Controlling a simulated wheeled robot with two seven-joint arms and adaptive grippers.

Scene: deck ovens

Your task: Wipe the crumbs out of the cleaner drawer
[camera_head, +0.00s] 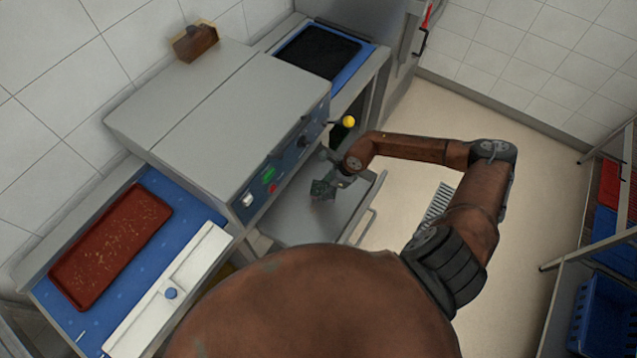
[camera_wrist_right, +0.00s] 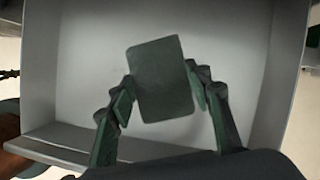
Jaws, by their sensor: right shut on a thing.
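The cleaner drawer (camera_head: 291,229) is pulled out below the grey machine, an open grey tray with a bar handle (camera_head: 366,226) at its front. My right gripper (camera_head: 327,187) is over the drawer. In the right wrist view my right gripper (camera_wrist_right: 162,90) is shut on a dark green flat block (camera_wrist_right: 161,76), which looks like a pad or scraper. The block is inside or just above the drawer (camera_wrist_right: 85,60); I cannot tell whether it touches the floor of it. I can make out no crumbs in the drawer. My left gripper is not in view.
The grey machine (camera_head: 222,112) with a control panel and yellow-knobbed lever (camera_head: 348,122) stands over the drawer. A red tray with crumbs (camera_head: 112,243) lies on the blue belt (camera_head: 95,318) at left. A rack with blue crates (camera_head: 607,318) stands right. The beige floor between is mostly clear.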

